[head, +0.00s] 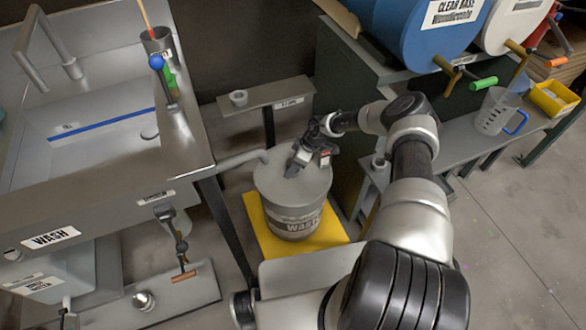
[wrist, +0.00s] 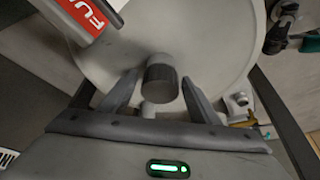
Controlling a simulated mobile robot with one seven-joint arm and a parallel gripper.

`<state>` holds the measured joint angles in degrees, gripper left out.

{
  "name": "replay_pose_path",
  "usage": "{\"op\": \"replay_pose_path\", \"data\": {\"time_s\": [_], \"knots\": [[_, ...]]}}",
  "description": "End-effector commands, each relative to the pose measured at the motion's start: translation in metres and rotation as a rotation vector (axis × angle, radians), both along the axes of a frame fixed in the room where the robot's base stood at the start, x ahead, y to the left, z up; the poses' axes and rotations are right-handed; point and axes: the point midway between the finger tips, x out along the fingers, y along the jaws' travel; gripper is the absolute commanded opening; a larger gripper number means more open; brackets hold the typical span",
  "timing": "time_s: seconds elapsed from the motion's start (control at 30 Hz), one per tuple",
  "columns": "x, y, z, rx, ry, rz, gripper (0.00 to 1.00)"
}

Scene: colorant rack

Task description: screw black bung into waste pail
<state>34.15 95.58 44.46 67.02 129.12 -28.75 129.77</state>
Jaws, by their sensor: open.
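A dark, short cylinder that looks like the black bung (wrist: 162,76) shows between my fingertips at the lid. I cannot tell how deep it sits in the pail. My gripper (head: 304,160) is over the lid in the head view. In the wrist view my gripper (wrist: 158,88) is open, one finger on each side of the bung, with visible gaps. The bung cannot be made out in the head view.
A pipe (head: 243,160) runs from the sink (head: 85,135) to the pail's left side. The yellow mat (head: 258,225) lies under the pail. A small shelf (head: 270,93) with a grey cup stands behind. A bench with a jug (head: 495,112) is at right.

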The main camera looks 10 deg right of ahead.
Motion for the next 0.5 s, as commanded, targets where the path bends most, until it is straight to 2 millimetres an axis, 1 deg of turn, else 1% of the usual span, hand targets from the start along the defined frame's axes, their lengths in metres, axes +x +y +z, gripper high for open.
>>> {"op": "replay_pose_path", "data": {"time_s": [0.03, 0.5], "knots": [[0.0004, -0.0004, -0.0041, 0.001, 0.0, 0.017, 0.56], [0.0006, -0.0003, -0.0042, 0.0, 0.0, 0.21, 0.56]]}}
